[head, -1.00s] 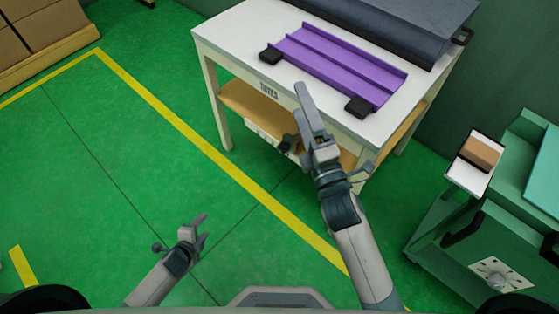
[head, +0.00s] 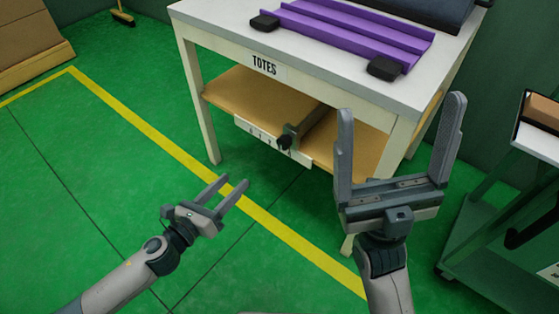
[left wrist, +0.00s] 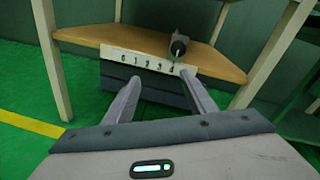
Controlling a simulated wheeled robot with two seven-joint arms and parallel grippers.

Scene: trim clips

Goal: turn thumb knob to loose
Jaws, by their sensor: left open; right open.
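The dark thumb knob (head: 284,143) sits on a grey bracket at the front of the wooden lower shelf (head: 235,90), beside a white numbered strip (head: 252,131). In the left wrist view the knob (left wrist: 178,47) shows a pale line on its face and stands above the strip's right part (left wrist: 148,64); its setting is not clear. My left gripper (head: 233,181) is open and empty, short of the knob on its near left side. Its fingers (left wrist: 160,78) point toward the shelf. My right gripper (head: 401,106) is open and empty in front of the table's right side.
The white table (head: 216,27) bears a TOTES label and, on top, a purple ribbed panel (head: 345,30) with black end blocks. A green cart (head: 510,215) stands at the right. Boxes (head: 28,35) are at the far left. The green floor before the table is clear.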

